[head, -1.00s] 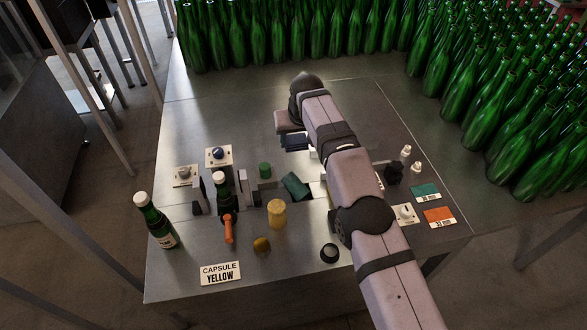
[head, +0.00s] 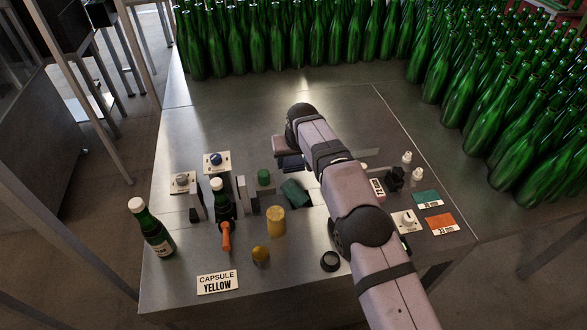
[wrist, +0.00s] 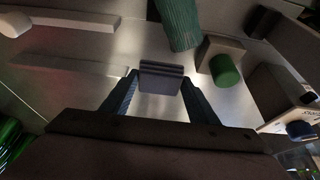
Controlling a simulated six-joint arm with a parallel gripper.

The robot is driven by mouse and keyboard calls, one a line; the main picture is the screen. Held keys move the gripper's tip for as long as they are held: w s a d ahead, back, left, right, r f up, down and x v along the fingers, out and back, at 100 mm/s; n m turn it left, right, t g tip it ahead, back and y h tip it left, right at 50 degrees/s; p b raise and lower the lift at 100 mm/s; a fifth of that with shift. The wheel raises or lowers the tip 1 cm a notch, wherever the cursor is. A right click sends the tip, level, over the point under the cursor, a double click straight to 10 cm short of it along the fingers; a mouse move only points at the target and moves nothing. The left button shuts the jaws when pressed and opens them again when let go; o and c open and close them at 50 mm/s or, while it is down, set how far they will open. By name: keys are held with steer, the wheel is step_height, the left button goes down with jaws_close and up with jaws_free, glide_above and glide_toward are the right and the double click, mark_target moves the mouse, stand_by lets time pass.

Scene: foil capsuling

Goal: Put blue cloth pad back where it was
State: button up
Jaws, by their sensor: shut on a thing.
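The blue cloth pad (wrist: 160,77) shows grey-blue and folded in the wrist view, between the two fingertips of my gripper (wrist: 160,84). My gripper is shut on it. In the head view the pad (head: 291,163) is a small dark blue shape under my wrist, partly hidden by my arm. It appears held above the table; the exact height is hard to tell.
A green-topped block (head: 264,178), a yellow cylinder (head: 275,221) and a bottle in a holder (head: 219,198) stand left and front. Another bottle (head: 151,229) stands at far left. White-capped vials (head: 405,159) stand right. Massed green bottles line the back; the table before them is clear.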

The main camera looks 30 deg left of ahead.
mark_target(294, 165)
step_height(294, 165, down, 3)
steer(key=shift+f+p, duration=0.15)
steer(key=shift+p, duration=0.6)
steer(key=shift+f, duration=0.25)
steer(key=shift+f+b, duration=0.25)
steer(key=shift+b, duration=0.05)
steer(key=o, duration=1)
steer(key=shift+r, duration=0.1)
steer(key=shift+r, duration=0.25)
steer(key=shift+s+d+r, duration=0.1)
steer(key=shift+s+r, duration=0.05)
steer(key=shift+r, duration=0.3)
steer(key=b+v, duration=0.4)
steer(key=v, duration=0.7)
steer(key=shift+f, duration=0.1)
